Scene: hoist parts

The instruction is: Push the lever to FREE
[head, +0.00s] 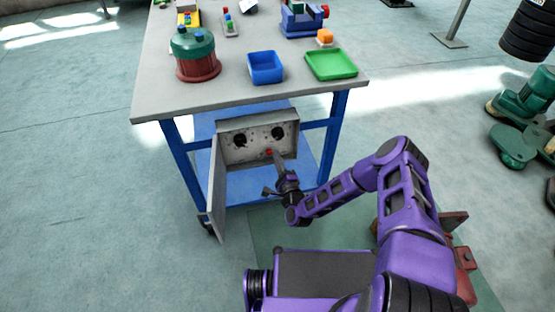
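A grey control box (232,153) hangs under the front edge of the workbench, its door (217,195) swung open to the left. Two dark round knobs, one left (240,140) and one right (278,132), are on its panel. A small red part (268,152) shows low on the panel, just at the end of my gripper; I cannot tell if it is the lever's tip. No FREE marking is readable. My gripper (276,160) reaches up to the box's lower middle. Its fingers are too small to tell open from shut, and contact is unclear.
Green machinery (525,105) stands at the right. The floor at left is clear.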

